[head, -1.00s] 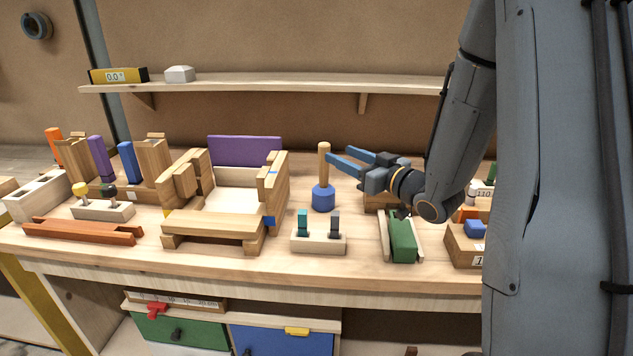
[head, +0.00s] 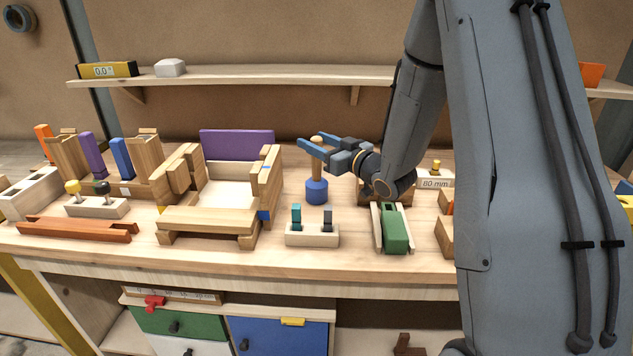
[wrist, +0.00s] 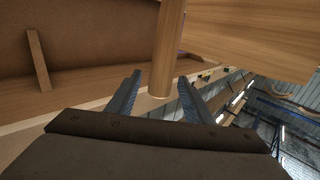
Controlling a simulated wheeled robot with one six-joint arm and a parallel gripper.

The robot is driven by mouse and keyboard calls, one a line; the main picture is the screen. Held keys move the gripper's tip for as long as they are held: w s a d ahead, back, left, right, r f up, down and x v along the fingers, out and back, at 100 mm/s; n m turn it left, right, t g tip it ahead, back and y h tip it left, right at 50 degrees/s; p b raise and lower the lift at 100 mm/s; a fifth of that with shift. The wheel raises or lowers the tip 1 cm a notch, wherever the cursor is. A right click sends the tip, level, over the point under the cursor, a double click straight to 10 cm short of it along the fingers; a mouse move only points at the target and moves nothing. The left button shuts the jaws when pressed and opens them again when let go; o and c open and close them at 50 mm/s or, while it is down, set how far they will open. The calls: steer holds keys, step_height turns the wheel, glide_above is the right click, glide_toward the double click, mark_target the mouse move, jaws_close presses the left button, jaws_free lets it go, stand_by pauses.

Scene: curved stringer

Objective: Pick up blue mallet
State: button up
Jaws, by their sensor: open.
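The blue mallet (head: 317,191) stands upright on the workbench, its blue head down and its wooden handle pointing up. My gripper (head: 307,147) is open at the upper part of the handle, with one blue finger on each side of it in the head view. In the wrist view the wooden handle (wrist: 166,55) runs between the two fingers (wrist: 158,92), and gaps show beside it. The mallet's head is not seen in the wrist view.
A small block with teal and grey pegs (head: 312,236) stands in front of the mallet. A green piece in a wooden holder (head: 395,232) lies to the right. A wooden frame assembly (head: 215,222) stands to the left. The shelf (head: 240,80) runs behind.

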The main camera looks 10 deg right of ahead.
jaws_close()
